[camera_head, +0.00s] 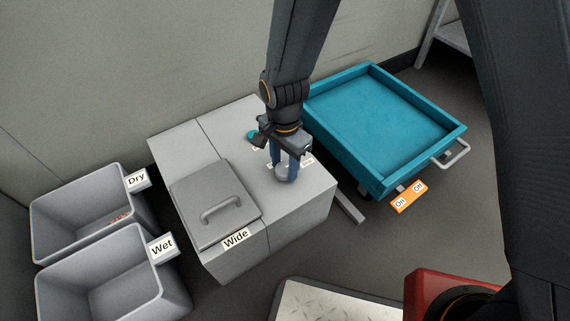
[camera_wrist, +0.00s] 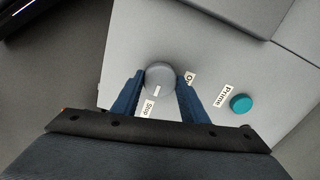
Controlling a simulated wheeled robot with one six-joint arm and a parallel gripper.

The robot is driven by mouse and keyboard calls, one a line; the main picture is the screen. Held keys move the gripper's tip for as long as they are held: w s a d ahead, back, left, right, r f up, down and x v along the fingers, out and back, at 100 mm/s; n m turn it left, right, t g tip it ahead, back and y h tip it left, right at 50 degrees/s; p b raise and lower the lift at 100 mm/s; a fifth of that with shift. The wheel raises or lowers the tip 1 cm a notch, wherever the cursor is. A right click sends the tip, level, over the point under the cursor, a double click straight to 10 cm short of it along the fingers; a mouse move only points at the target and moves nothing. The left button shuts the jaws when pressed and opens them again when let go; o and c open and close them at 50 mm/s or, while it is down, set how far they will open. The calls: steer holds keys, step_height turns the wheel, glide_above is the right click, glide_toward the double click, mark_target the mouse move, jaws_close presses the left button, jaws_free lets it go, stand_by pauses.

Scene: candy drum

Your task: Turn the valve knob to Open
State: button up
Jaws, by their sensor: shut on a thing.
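The valve knob (camera_wrist: 160,76) is a round grey knob with a small white mark, on the top of the grey machine. In the head view the knob (camera_head: 284,174) shows low between my gripper's fingers. My gripper (camera_head: 284,168) points down with its blue fingers on either side of the knob, shut on it. The fingers (camera_wrist: 157,88) also show in the wrist view. A label reading "Stop" (camera_wrist: 148,108) lies near the knob, and a partly hidden label starting with "O" (camera_wrist: 190,77) lies on its right. The white mark points toward the "Stop" side.
A teal button (camera_wrist: 241,103) labelled "Prime" is beside the knob. The machine has a handled lid (camera_head: 214,200) by a "Wide" label. Grey bins marked Dry (camera_head: 75,205) and Wet (camera_head: 70,285) stand left. A teal cart (camera_head: 375,115) with an orange switch tag (camera_head: 409,196) stands right.

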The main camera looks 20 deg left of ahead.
steer(key=shift+p, duration=0.45)
steer(key=n+p, duration=0.1)
steer(key=p, duration=0.1)
steer(key=n+p, duration=0.1)
steer(key=p, duration=0.1)
steer(key=shift+s+r+n, duration=0.1)
steer(key=shift+r+n, duration=0.1)
steer(key=shift+n, duration=0.2)
steer(key=n+p, duration=0.5)
steer(key=p, duration=0.1)
steer(key=n+p, duration=0.4)
steer(key=n, duration=0.1)
steer(key=shift+f, duration=0.1)
steer(key=n+p, duration=0.2)
steer(key=n, duration=0.3)
steer(key=shift+f, duration=0.1)
steer(key=o, duration=1.1)
